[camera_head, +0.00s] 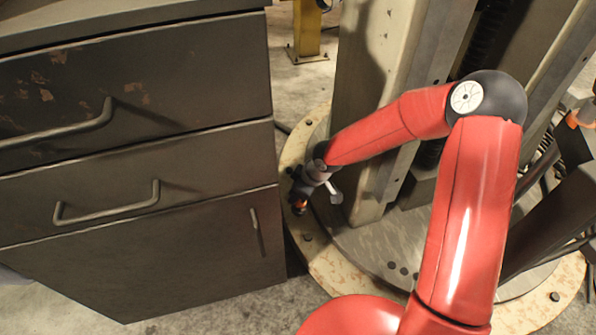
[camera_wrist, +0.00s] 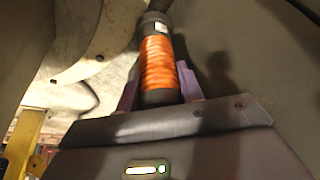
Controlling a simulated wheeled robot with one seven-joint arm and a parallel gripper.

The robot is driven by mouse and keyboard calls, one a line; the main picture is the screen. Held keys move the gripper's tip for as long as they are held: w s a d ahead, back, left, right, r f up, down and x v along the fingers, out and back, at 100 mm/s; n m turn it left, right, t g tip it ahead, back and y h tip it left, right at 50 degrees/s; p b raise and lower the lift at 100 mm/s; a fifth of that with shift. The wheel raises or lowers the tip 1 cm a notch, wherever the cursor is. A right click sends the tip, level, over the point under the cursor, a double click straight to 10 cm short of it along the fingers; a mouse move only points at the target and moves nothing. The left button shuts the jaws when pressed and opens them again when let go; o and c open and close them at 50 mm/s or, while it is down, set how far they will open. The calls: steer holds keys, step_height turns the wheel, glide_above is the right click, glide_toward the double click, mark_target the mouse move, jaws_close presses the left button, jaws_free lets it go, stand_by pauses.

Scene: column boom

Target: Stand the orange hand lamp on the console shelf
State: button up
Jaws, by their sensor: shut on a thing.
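The orange hand lamp (camera_wrist: 158,62) has a ribbed orange grip with dark ends. In the wrist view it stands between the two pale purple fingers of my gripper (camera_wrist: 158,82), which is shut on it. In the head view my gripper (camera_head: 310,190) is low, between the drawer cabinet and the column, and a small orange part of the lamp (camera_head: 300,205) shows below it. I cannot pick out the console shelf in either view.
A dark drawer cabinet (camera_head: 130,240) with protruding handles stands close to the left of my gripper. A large pale column (camera_head: 375,70) on a round base plate (camera_head: 340,262) stands to the right and behind. A yellow post (camera_head: 307,30) is at the back. Bare concrete floor shows between.

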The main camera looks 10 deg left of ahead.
step_height(320, 180, down, 20)
steer(key=b, duration=0.5)
steer(key=shift+r, duration=0.1)
steer(key=o, duration=1.2)
steer(key=shift+c, duration=0.2)
